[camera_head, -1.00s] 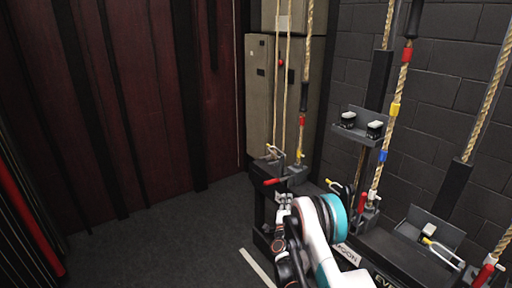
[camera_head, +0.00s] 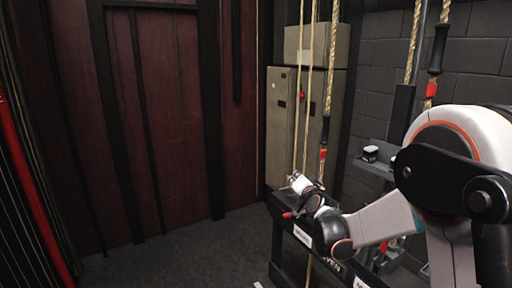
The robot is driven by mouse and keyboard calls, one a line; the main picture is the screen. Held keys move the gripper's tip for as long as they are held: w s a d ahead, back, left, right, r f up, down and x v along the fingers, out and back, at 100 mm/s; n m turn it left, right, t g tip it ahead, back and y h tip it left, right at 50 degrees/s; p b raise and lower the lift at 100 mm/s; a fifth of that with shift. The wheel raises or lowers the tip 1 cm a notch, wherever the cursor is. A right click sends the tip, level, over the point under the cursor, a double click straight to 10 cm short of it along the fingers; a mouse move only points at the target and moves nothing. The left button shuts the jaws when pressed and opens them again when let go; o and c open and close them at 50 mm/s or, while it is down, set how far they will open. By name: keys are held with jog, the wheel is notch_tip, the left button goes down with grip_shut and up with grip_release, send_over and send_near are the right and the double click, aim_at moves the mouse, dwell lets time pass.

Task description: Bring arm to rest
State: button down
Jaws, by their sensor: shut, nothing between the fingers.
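My arm reaches in from the right edge, its large white and black joint near the camera. A grey link runs left to a dark joint, and the arm bends up to my gripper (camera_head: 299,183) at its far end. The gripper is small in the picture and sits by the rope rail (camera_head: 337,262), in front of the ropes. It is shut and holds nothing. I cannot tell whether it touches the rail. A cue button with a white top (camera_head: 370,153) stands on a grey shelf (camera_head: 372,171). My arm hides part of the shelf's right side.
Several ropes (camera_head: 331,75) hang above the rail, with a red-handled lever (camera_head: 287,215) at its far end. A beige cabinet (camera_head: 280,120) stands behind. A dark brick wall (camera_head: 378,70) is on the right. The grey floor (camera_head: 180,258) to the left is clear.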

jog(key=s+d+r+n+g, duration=0.1)
jog(key=s+r+n+g, duration=0.15)
jog(key=s, duration=0.85)
jog(key=s+r+n+g, duration=0.2)
jog(key=s+r, duration=0.1)
jog(key=s, duration=0.8)
jog(key=s+d+f+n+g, duration=0.1)
jog(key=s+f, duration=0.1)
jog(key=s, duration=0.6)
jog(key=s+d+f+n+g+h, duration=0.1)
jog(key=s+d+f+g, duration=0.1)
jog(key=s, duration=0.6)
jog(key=s+d+f+n+g+h, duration=0.1)
jog(key=s+f, duration=0.3)
jog(key=s, duration=0.4)
jog(key=shift+s+d, duration=0.4)
jog(key=shift+d, duration=0.1)
